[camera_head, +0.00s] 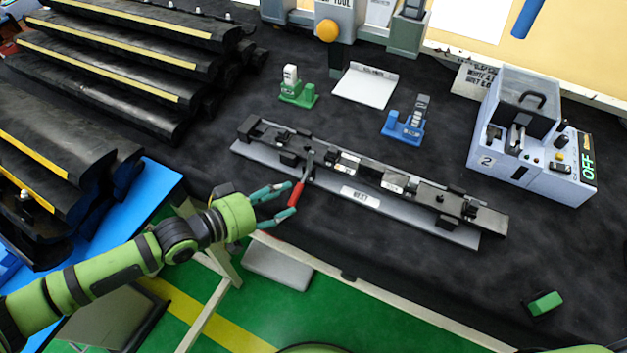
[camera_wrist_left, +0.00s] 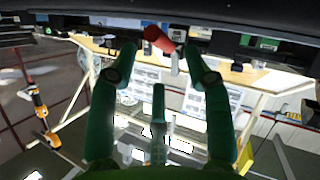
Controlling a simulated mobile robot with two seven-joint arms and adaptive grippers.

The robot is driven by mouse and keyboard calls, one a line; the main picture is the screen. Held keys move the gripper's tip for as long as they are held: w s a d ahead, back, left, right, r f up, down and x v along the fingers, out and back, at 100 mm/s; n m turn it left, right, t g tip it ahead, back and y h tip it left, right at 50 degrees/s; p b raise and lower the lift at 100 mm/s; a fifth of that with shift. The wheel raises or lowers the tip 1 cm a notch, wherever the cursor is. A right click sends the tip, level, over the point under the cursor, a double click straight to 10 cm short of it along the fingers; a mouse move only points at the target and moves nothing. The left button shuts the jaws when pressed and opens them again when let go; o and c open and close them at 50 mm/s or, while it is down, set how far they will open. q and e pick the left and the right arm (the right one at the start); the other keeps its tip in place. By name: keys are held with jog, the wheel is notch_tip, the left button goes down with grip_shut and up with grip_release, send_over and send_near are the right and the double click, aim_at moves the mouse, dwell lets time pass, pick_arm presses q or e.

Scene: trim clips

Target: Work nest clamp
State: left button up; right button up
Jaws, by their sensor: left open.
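The work nest (camera_head: 362,196) is a long grey plate with black fixtures and a white label, lying on the dark bench. Its clamp has a red handle (camera_head: 296,194) that sticks out toward the front edge from a metal lever near the nest's left part. My left gripper (camera_head: 288,199) is open at the handle, one finger on each side. In the left wrist view the red handle (camera_wrist_left: 158,40) shows between the tips of the open gripper (camera_wrist_left: 160,51), with visible gaps. My right gripper is not in view.
A green fixture (camera_head: 298,90), a blue fixture (camera_head: 404,124) and a white tray (camera_head: 366,86) stand behind the nest. A grey machine (camera_head: 530,140) reading OFF is at right. Black trim parts (camera_head: 110,60) are stacked at left. A small green block (camera_head: 543,303) lies front right.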

aim_at(296, 193)
pick_arm(q)
jog(key=shift+w+d+f, duration=0.1)
jog(key=shift+w+d, duration=0.1)
jog(key=shift+d, duration=0.15)
jog(key=p+x, duration=0.1)
jog(key=x, duration=0.1)
jog(key=shift+w+d+f, duration=0.1)
jog(key=shift+w+d, duration=0.1)
jog(key=shift+x, duration=1)
jog(key=shift+d+f, duration=0.1)
jog(key=shift+f, duration=0.05)
grip_shut()
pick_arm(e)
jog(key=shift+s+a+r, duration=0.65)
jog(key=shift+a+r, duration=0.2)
